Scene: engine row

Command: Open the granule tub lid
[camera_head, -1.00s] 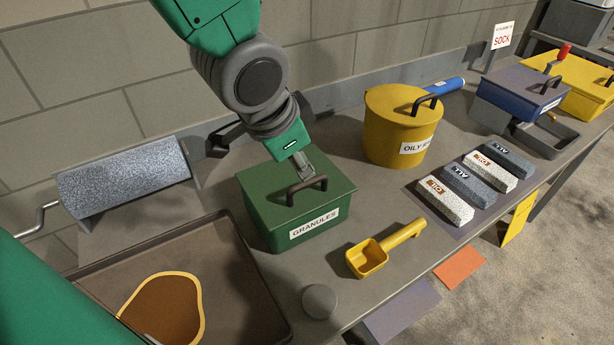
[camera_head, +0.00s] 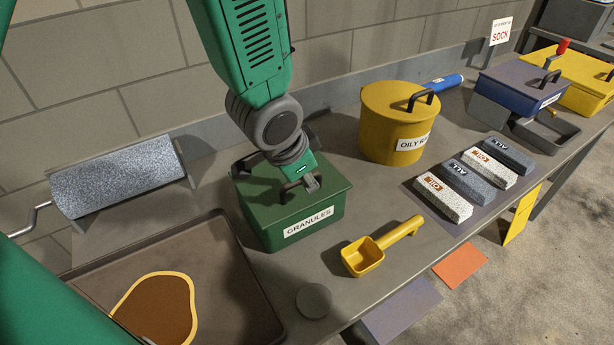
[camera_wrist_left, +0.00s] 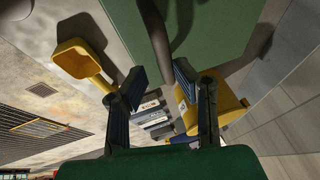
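The green granule tub (camera_head: 318,217) stands on the bench, labelled GRANULES, with its flat green lid (camera_head: 325,198) on top. The lid's dark bar handle (camera_head: 290,194) is partly hidden by my left gripper (camera_head: 305,186), which points down at the lid from above. In the left wrist view the left gripper (camera_wrist_left: 160,78) has its two fingers apart. The dark handle (camera_wrist_left: 156,30) shows in line with the gap between them, against the green lid (camera_wrist_left: 210,30). I cannot tell whether the fingers touch it. My right gripper is not in view.
A yellow scoop (camera_head: 365,258) lies in front of the tub, near a grey disc (camera_head: 314,301). A yellow OILY RAGS bin (camera_head: 385,135) stands to the right, then several sock blocks (camera_head: 443,198). A tray (camera_head: 245,293) with a brown spill and a grey roll (camera_head: 115,178) are left.

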